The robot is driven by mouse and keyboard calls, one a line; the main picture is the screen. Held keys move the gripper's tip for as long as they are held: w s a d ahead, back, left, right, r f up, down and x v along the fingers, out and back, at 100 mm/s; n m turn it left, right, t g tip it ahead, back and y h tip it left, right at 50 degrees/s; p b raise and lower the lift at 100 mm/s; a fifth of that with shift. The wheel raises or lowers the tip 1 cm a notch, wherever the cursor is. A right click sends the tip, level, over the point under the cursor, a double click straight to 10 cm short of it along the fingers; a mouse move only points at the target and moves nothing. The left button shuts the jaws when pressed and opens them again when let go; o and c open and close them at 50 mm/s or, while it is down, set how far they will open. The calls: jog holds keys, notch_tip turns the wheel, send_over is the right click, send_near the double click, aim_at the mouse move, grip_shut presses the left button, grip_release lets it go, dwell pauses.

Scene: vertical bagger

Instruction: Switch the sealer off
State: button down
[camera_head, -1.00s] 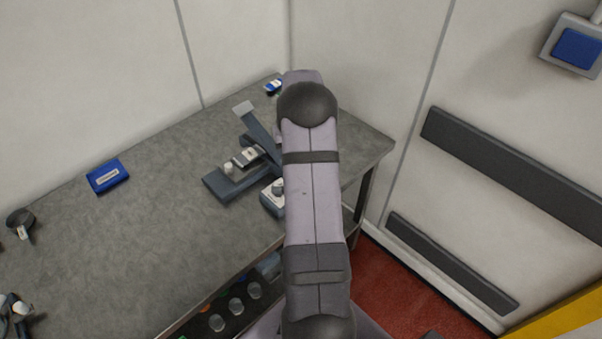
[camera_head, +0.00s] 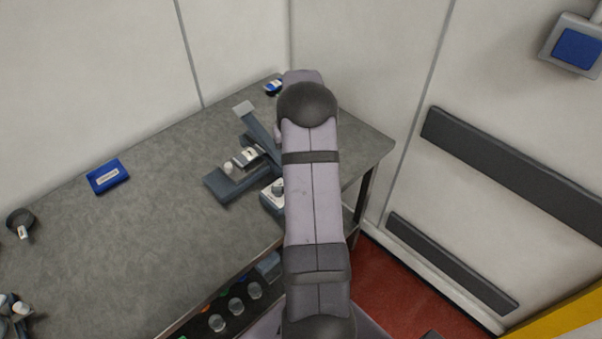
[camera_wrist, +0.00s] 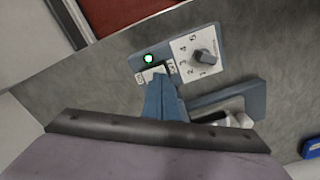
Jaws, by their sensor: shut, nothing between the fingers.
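The sealer (camera_head: 228,186) stands on the bench, with its long lever raised at a slant; my arm covers its right part. Its control box (camera_head: 271,203) shows partly beside my arm. In the wrist view the control box (camera_wrist: 184,58) has a lit green lamp (camera_wrist: 149,58), a numbered dial (camera_wrist: 204,58) and a small pale switch (camera_wrist: 153,74) with labels at its two ends. My gripper (camera_wrist: 160,84) is shut and empty, its blue-grey fingertips at the switch's near edge, partly hiding it. Whether they touch it is unclear. The head view hides my gripper behind my arm.
A blue labelled box (camera_head: 108,177) and a dark round ring-like item (camera_head: 20,222) lie on the bench (camera_head: 150,235). A small blue-and-white item (camera_head: 273,87) sits at the back corner. Walls close in behind and right. The bench's middle left is clear.

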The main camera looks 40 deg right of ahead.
jog(key=shift+f+b, duration=0.65)
jog(key=shift+f, duration=0.45)
dwell(0.6)
jog(key=shift+r, duration=0.15)
jog(key=shift+r+p, duration=2.75)
jog(key=shift+r, duration=0.65)
